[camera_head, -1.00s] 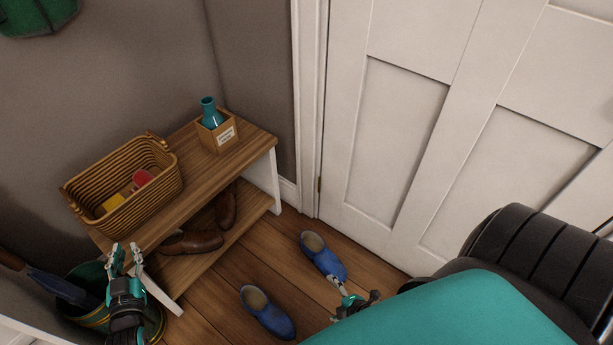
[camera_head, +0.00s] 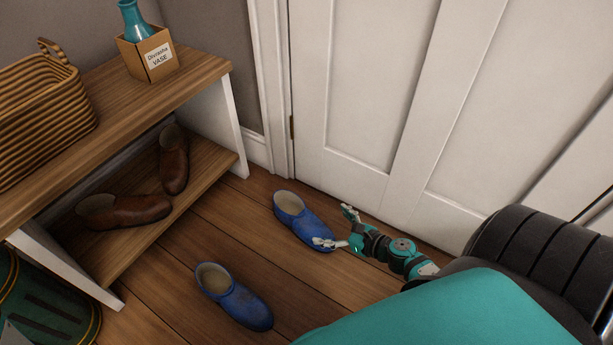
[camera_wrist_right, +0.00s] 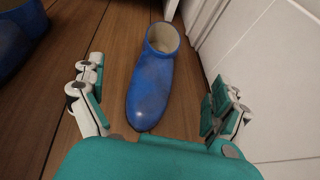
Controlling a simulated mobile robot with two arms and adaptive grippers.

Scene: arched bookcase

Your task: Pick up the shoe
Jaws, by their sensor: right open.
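Two blue shoes are on the wooden floor. The far blue shoe (camera_head: 303,219) lies near the white door, and the near blue shoe (camera_head: 234,297) lies closer to me and further left. My right gripper (camera_head: 337,228) is open at the toe end of the far shoe. In the right wrist view that shoe (camera_wrist_right: 152,80) is between and ahead of the open fingers (camera_wrist_right: 150,105), its toe towards my palm and its opening away. No grip on it shows. Part of the near shoe (camera_wrist_right: 18,35) shows at the upper left there. My left gripper is out of the head view.
A wooden bench (camera_head: 205,72) at left holds a wicker basket (camera_head: 45,115) and a boxed teal vase (camera_head: 148,55). Brown shoes (camera_head: 125,211) sit on its lower shelf. The white door (camera_head: 375,110) is close to the right gripper. A green bucket (camera_head: 40,305) stands lower left.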

